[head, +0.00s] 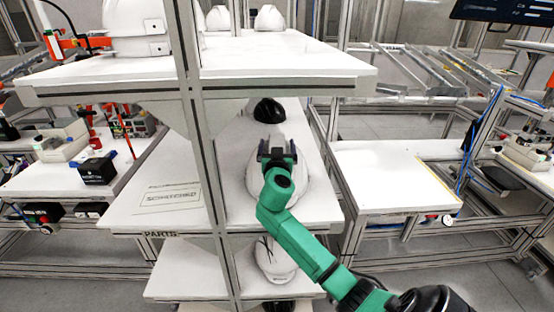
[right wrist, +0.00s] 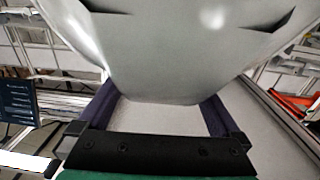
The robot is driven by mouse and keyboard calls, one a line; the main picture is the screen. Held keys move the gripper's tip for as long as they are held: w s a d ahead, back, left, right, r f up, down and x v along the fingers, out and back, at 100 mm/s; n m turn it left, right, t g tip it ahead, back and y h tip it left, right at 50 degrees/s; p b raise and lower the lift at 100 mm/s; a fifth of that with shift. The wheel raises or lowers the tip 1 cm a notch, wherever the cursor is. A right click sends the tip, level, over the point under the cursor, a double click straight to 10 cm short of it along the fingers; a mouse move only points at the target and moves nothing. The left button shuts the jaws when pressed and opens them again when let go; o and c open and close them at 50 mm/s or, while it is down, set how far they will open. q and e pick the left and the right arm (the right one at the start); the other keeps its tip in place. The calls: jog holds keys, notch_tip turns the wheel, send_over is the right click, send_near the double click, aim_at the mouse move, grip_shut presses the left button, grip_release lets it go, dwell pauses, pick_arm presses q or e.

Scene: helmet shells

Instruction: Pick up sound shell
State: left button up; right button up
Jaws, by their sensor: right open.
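A white helmet shell (head: 314,186) sits on the middle shelf of the rack, partly hidden behind my right gripper and green arm. My right gripper (head: 277,150) is at this shell. In the right wrist view the white shell (right wrist: 185,50) fills the top, and its lower part lies between the open dark fingers of my right gripper (right wrist: 168,115). I cannot tell whether the fingers touch it. Another white shell (head: 272,262) with dark line marks sits on the lower shelf. My left gripper is not in view.
A black rounded item (head: 267,111) lies behind the shell on the middle shelf (head: 130,215). The upper shelf (head: 280,65) overhangs it, and a grey rack post (head: 200,130) stands left of my gripper. More white shells (head: 138,25) stand on top. A white table (head: 385,180) at right is clear.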

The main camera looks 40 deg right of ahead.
jog(key=shift+w+d+f, duration=0.1)
jog(key=shift+w+d, duration=0.15)
jog(key=shift+w, duration=0.05)
grip_shut()
